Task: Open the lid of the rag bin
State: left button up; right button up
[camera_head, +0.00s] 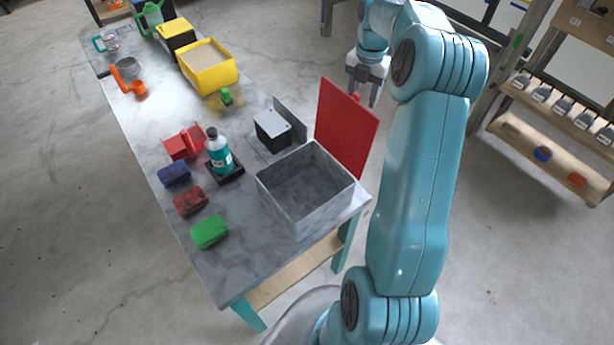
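The rag bin (300,218) is a grey open-topped box at the right edge of the workbench. Its red lid (345,128) stands raised, tilted up from the bin's far right side, and the bin's inside shows empty. My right gripper (363,98) is beyond the lid's upper edge, pointing down, with its two fingers apart and nothing between them. It appears clear of the lid. My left gripper is not in view.
The grey workbench (255,268) holds a teal bottle (219,154) in a black tray, a black box (272,131), a red dustpan (184,143), and a green sponge (209,231). A yellow bin (208,76) stands farther back. A wooden shelf (545,150) is at right.

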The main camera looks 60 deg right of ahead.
jog(key=shift+w, duration=0.1)
jog(key=shift+r, duration=0.1)
notch_tip(320, 180, up, 8)
dwell(0.8)
jog(key=shift+a, duration=0.1)
dwell(0.4)
